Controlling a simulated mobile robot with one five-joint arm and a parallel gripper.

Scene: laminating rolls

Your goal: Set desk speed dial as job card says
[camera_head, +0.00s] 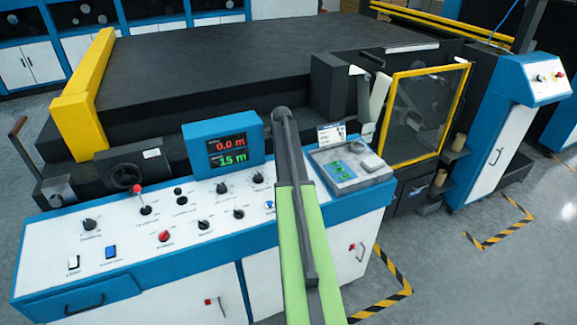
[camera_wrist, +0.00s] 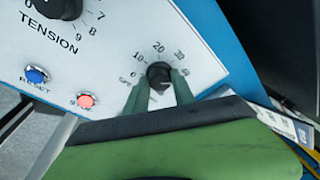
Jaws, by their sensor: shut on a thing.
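In the wrist view the black speed dial (camera_wrist: 158,73) sits on a white panel. Its scale shows 10, 20 and 30, and a further mark at the right is hard to read. My gripper (camera_wrist: 161,82) has its two green fingers on either side of this dial, shut on it. The dial's pointer is too small to read surely. In the head view my arm covers the gripper and this dial. A small white card (camera_head: 331,134), perhaps the job card, stands at the back of the grey tray on the desk; its print is too small to read.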

